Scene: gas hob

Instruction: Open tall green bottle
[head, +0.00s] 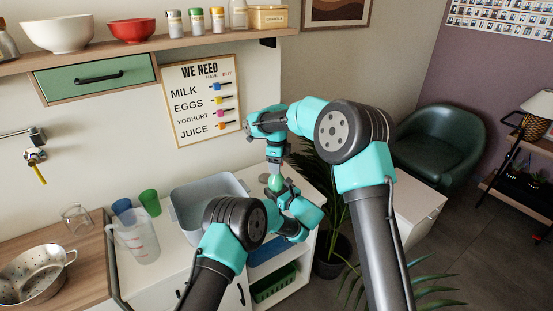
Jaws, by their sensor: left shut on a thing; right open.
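The green bottle (275,183) shows as a small pale green part between my two grippers, above the counter's right end. The rest of it is hidden by my grippers and arm. My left gripper (279,191) comes from below and is shut on the bottle. My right gripper (274,163) is open and points down right above the bottle's visible part. I cannot tell whether its fingers touch the bottle, and the bottle's cap is not clearly visible.
A grey basin (190,213) stands left of the grippers. Further left are a clear measuring jug (138,240), a green cup (150,202), a blue cup (122,207) and a metal colander (32,276). A shelf (190,42) with bowls and jars runs above. A potted plant is at the right.

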